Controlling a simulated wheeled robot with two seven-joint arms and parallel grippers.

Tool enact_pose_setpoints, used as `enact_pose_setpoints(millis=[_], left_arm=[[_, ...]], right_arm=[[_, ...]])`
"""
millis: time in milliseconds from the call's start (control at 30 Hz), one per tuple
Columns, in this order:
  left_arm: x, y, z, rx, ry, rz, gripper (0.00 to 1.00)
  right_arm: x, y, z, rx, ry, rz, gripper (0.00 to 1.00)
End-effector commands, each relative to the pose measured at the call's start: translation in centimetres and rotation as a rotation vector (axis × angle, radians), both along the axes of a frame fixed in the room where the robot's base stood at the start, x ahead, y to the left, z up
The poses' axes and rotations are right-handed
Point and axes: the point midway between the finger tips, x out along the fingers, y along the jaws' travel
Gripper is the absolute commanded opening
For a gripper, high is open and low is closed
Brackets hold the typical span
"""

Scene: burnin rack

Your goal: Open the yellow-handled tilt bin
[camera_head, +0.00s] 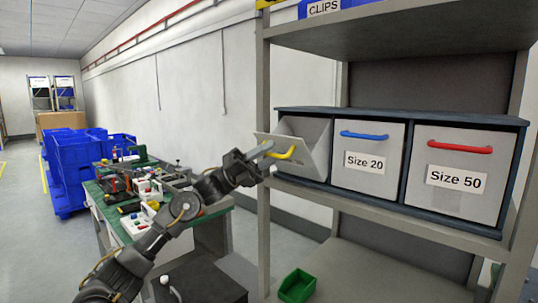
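The tilt bin with the yellow handle (283,153) is the leftmost of three bins in a dark blue frame on the shelf. Its grey front (317,145) is tilted outward, and its open top shows. My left gripper (266,151) is at the left end of the yellow handle, seemingly touching it or very close. Its fingers are small and seen from the side, so I cannot tell whether they are closed around the handle. My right gripper is not in view.
The blue-handled Size 20 bin (367,160) and the red-handled Size 50 bin (458,172) are shut. A grey rack post (263,90) stands close to my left gripper. A green bin (297,285) sits below. A cluttered green-topped workbench (112,212) is at left.

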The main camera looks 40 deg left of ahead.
Motion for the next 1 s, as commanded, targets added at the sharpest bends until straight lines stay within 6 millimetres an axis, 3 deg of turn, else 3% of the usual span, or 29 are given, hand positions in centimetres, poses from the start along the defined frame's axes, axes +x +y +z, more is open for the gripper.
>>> enact_pose_setpoints(millis=[367, 800, 1000], left_arm=[[-0.2, 0.7, -0.7, 0.0, 0.001, 0.002, 0.32], [-3.0, 6.8, -5.2, 0.0, 0.002, 0.003, 0.32], [-3.7, 8.1, -6.0, 0.0, 0.0, 0.002, 0.32]], right_arm=[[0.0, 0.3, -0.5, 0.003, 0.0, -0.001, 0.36], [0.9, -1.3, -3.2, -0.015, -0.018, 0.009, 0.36], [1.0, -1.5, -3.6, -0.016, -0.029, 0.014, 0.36]])
